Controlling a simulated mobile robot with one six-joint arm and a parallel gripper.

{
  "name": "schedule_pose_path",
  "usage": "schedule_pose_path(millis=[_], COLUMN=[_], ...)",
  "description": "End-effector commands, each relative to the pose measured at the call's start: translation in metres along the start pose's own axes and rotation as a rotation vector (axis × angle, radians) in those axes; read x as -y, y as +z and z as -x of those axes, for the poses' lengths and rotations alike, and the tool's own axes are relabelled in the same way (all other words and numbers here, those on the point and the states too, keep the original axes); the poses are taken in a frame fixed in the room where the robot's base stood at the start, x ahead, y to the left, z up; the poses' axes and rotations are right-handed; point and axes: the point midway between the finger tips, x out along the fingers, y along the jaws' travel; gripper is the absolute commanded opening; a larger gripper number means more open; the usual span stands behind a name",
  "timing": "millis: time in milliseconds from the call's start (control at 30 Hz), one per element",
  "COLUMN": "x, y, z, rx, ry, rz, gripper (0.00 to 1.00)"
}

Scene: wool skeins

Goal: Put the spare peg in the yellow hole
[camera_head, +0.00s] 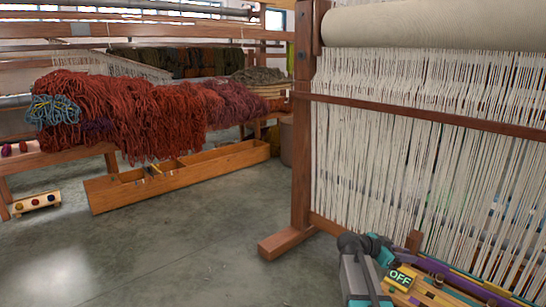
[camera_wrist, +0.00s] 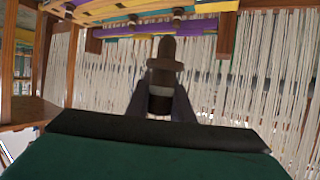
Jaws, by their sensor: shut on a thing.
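My gripper (camera_wrist: 167,100) is shut on a dark brown peg (camera_wrist: 165,62) with a wider collar, seen in the wrist view. The peg stands out beyond the fingers, its rounded end towards the striped board. The board, with yellow, purple and teal bands (camera_wrist: 120,10), runs along the top of the wrist view; small dark pegs show at its edge. In the head view the striped board (camera_head: 462,290) is at the lower right, beside my grey and teal arm. I cannot make out the yellow hole in either view, and the held peg cannot be told apart in the head view.
A loom with pale hanging threads (camera_head: 400,150) and a wooden post (camera_head: 301,120) stands close by. Red wool skeins (camera_head: 130,110) hang at the left over a wooden trough (camera_head: 180,182). The concrete floor between is clear.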

Motion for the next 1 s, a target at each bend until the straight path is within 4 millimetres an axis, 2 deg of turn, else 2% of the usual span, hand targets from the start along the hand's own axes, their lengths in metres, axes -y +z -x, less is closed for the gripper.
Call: schedule_pose_path(millis=[33, 300, 600, 800, 1000], x=[0.008, 0.056, 0.094, 0.107, 0.114], y=[0.001, 0.002, -0.001, -0.007, -0.014], z=[0.017, 0.107, 0.212, 0.261, 0.290], rx=[0.000, -0.001, -0.001, -0.002, -0.001], ry=[-0.044, -0.310, -0.649, -0.825, -0.954], rz=[0.017, 0.126, 0.265, 0.337, 0.391], gripper=[0.00, 0.00, 0.00, 0.00, 0.00])
